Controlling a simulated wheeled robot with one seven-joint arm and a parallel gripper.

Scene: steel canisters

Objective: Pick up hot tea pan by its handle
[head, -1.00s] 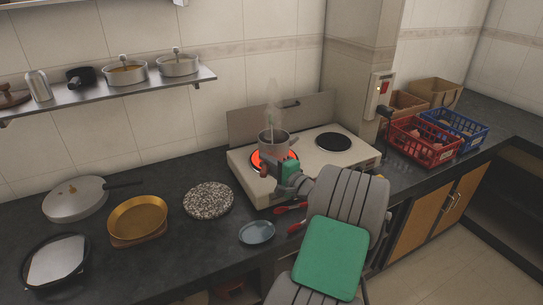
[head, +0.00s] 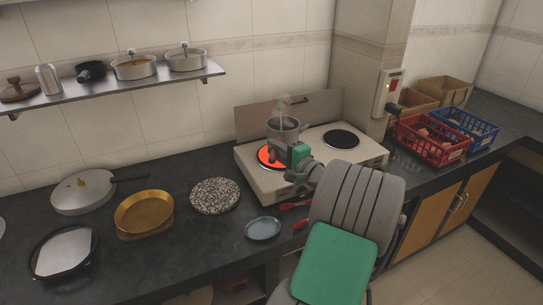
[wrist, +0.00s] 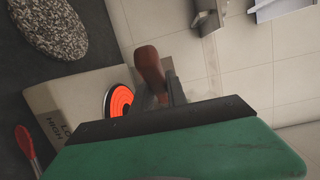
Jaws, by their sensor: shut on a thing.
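The tea pan (head: 283,128) is a small grey pot in the head view, raised above the left, glowing red burner (head: 268,156) of the stove. Pale steam rises from it. My gripper (head: 279,149) is shut at the pan's near side, on its handle, which the gripper hides in the head view. In the wrist view a reddish-brown handle end (wrist: 148,66) sticks out by my gripper (wrist: 174,88). The glowing burner also shows there (wrist: 118,101). The pan body is mostly hidden in the wrist view.
A speckled round stone board (head: 215,196) and a small blue-grey plate (head: 263,229) lie left of my arm. Red-handled utensils (head: 294,206) lie before the stove. The right burner (head: 340,139) is bare. A red basket (head: 428,151) stands on the right.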

